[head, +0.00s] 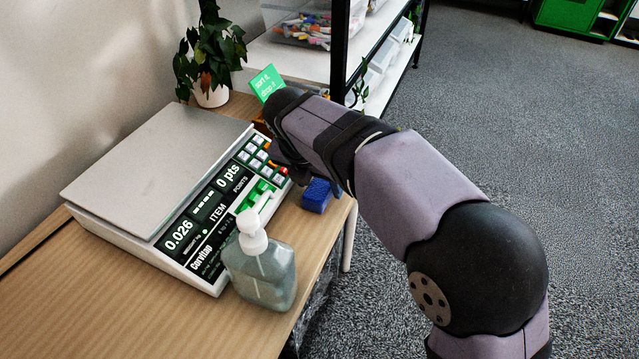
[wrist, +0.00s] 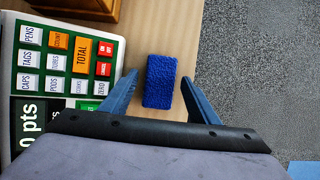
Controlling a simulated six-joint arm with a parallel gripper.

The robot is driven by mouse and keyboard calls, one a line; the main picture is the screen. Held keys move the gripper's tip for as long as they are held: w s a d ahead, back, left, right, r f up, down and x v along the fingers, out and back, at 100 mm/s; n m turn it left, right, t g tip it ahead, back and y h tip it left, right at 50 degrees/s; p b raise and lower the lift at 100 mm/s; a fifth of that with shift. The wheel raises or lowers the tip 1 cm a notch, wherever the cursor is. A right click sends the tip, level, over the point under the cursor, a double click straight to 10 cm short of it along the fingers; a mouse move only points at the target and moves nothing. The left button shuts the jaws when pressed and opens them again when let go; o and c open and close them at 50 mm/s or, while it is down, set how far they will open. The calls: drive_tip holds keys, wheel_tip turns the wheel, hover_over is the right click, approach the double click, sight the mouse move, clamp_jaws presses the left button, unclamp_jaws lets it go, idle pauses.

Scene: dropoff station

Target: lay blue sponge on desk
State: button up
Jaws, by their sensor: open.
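The blue sponge (head: 316,195) lies on the wooden desk (head: 130,318) near its right edge, beside the front right corner of the scale. In the wrist view the sponge (wrist: 160,81) sits between the two fingers of my gripper (wrist: 161,90). The fingers are open, with a gap on each side of the sponge. In the head view my arm hides most of the gripper.
A scale with keypad (head: 215,225) stands left of the sponge, close to my left finger. A soap dispenser (head: 260,266) stands in front of it. A potted plant (head: 211,60) and a green sign (head: 266,82) stand behind. Bare desk lies at the front left.

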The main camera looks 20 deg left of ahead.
drive_tip(key=p+v, duration=0.2)
drive_tip(key=v, duration=0.8)
drive_tip(key=shift+r, duration=0.4)
drive_tip(key=shift+s, duration=0.1)
drive_tip(key=w+d+f+m+g, duration=0.1)
drive_tip(key=d+f+m, duration=0.2)
drive_tip(key=d+m, duration=0.3)
drive_tip(key=w+d+f+m+g+h, duration=0.1)
drive_tip(key=d+f+m, duration=0.25)
drive_tip(key=d, duration=0.35)
drive_tip(key=d+f+m, duration=0.3)
drive_tip(key=d+m, duration=0.3)
drive_tip(key=d, duration=0.1)
drive_tip(key=s+d+f+m+g, duration=0.1)
drive_tip(key=s+d+f+m, duration=0.4)
drive_tip(key=d+m, duration=0.3)
drive_tip(key=s+d+f+m+g+y, duration=0.1)
drive_tip(key=s+d+f+m, duration=0.4)
drive_tip(key=m, duration=0.7)
drive_tip(key=s+d, duration=0.2)
drive_tip(key=d, duration=0.1)
drive_tip(key=shift+s+d+f+g, duration=0.25)
drive_tip(key=shift+s+f+g, duration=0.05)
drive_tip(key=shift+s, duration=0.1)
drive_tip(key=shift+r+m, duration=0.1)
drive_tip(key=shift+m, duration=0.15)
